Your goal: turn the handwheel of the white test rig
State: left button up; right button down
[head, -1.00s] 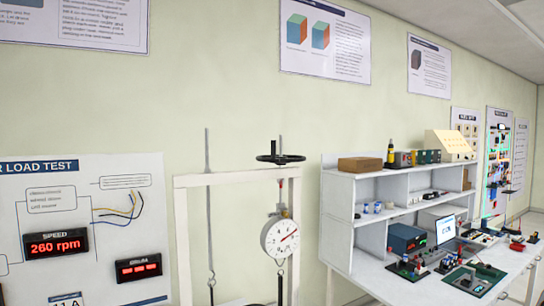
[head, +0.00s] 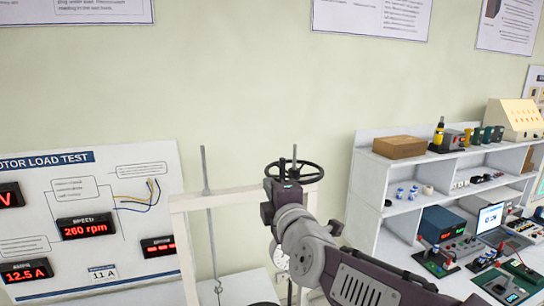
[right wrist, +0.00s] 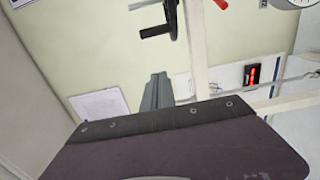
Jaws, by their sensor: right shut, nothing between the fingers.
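The black handwheel (head: 310,168) sits on top of the white test rig frame (head: 244,200), with a thin rod rising through it. In the head view my right gripper (head: 284,187) overlaps the wheel's near left side and hides part of it; I cannot tell there whether they touch. In the right wrist view the grey fingers (right wrist: 156,92) are shut and empty. A black rim and handle of the wheel (right wrist: 157,22) show beyond and above the fingertips, apart from them. The rig's dial gauge (head: 279,256) is mostly hidden behind my right arm. My left gripper is out of view.
A motor load test panel (head: 120,235) with red displays stands on the left. A thin vertical rod (head: 207,200) hangs by the frame's left side. A white shelf unit (head: 385,180) with boxes and a laptop (head: 490,222) stands on the right. The wall above the rig is clear.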

aim_at(276, 172)
jog(key=p+x, duration=0.3)
jog(key=x, duration=0.7)
jog(key=d, duration=0.4)
jog(key=shift+w+d+f, duration=0.1)
jog(key=shift+d+f, duration=0.1)
jog(key=shift+f, duration=0.1)
jog(key=shift+a, duration=0.15)
